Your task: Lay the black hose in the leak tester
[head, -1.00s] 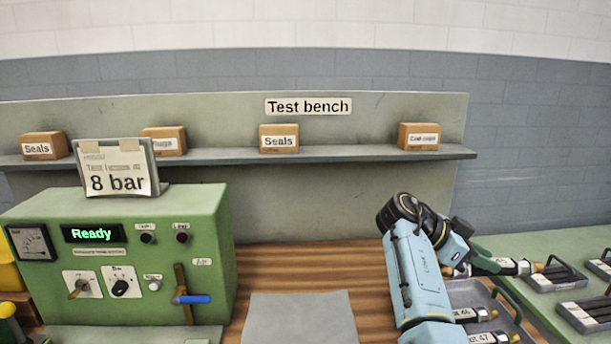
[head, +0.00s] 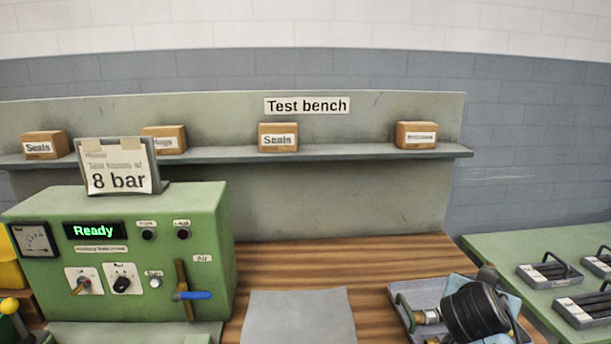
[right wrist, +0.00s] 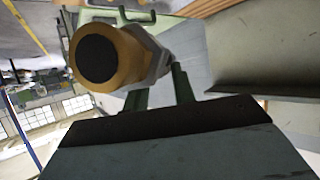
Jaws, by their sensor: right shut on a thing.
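The green leak tester (head: 215,240) stands at the left with a lit "Ready" display and a blue-handled valve (head: 192,295). A green ledge (head: 140,335) at its front is cut off by the lower edge. My right gripper (right wrist: 158,88) is shut on a hose, whose brass end (right wrist: 112,58) with a dark round face fills the upper left of the right wrist view. My left gripper is out of view.
A shelf (head: 350,158) with boxes runs behind.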

